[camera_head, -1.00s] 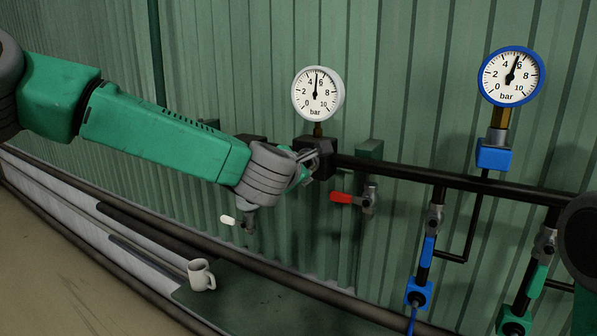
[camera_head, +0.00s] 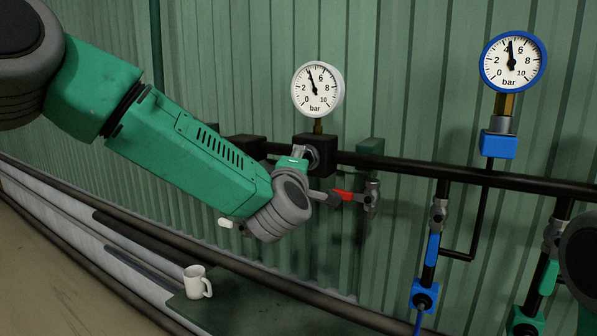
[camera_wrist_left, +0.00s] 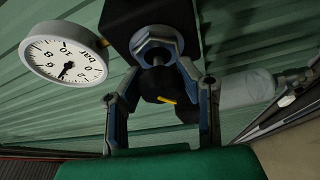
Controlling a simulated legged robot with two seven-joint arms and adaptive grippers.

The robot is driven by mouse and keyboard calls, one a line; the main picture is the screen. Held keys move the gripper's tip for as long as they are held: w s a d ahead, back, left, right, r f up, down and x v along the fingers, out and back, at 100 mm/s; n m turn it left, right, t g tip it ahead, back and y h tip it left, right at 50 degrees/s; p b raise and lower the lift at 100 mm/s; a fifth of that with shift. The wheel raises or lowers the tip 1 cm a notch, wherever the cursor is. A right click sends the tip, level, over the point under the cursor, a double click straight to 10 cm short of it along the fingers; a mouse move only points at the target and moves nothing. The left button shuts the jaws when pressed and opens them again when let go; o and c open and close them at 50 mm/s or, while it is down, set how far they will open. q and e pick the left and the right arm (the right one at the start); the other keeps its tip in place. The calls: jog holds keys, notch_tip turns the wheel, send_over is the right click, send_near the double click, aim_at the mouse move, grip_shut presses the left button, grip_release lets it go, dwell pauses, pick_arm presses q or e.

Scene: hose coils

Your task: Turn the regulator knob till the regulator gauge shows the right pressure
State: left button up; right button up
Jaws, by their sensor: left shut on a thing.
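The regulator (camera_head: 318,140) is a black block on the dark pipe, with a white-rimmed gauge (camera_head: 317,90) above it. That gauge's needle points near 4 bar; the gauge also shows in the left wrist view (camera_wrist_left: 65,59). My left gripper (camera_head: 301,155) is at the regulator's front, its arm coming from the left. In the left wrist view its two fingers (camera_wrist_left: 163,87) are shut on the black knob (camera_wrist_left: 155,88), which has a yellow mark. The knob is hidden in the head view. My right gripper is not in view.
A blue-rimmed gauge (camera_head: 513,62) at right reads between 4 and 5. A red-handled valve (camera_head: 343,195) sits close right of my left wrist. Blue (camera_head: 432,248) and green (camera_head: 548,277) valve handles hang further right. A white mug (camera_head: 197,282) stands below on the ledge.

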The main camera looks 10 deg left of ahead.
pick_arm(q)
jog(key=m+t+b, duration=0.1)
jog(key=m, duration=0.2)
jog(key=f+m+h+b, duration=0.1)
jog(key=m+b, duration=0.1)
jog(key=m, duration=0.1)
jog(key=shift+s+d+f+t, duration=0.1)
jog(key=shift+t, duration=0.3)
jog(key=shift+f+m+t+h+b, duration=0.15)
jog(key=shift+m+h+b, duration=0.45)
jog(key=shift+m, duration=0.8)
jog(key=shift+r+m+t+h+b, duration=0.1)
jog(key=shift+m+t+h+b, duration=0.45)
jog(key=shift+m, duration=0.85)
jog(key=shift+g, duration=0.3)
jog(key=o, duration=1.1)
jog(key=shift+o, duration=0.3)
jog(key=shift+r, duration=0.2)
jog(key=shift+r, duration=0.1)
jog(key=shift+s, duration=0.15)
jog(key=v, duration=1.1)
jog(key=shift+s+f, duration=0.15)
jog(key=shift+f, duration=0.25)
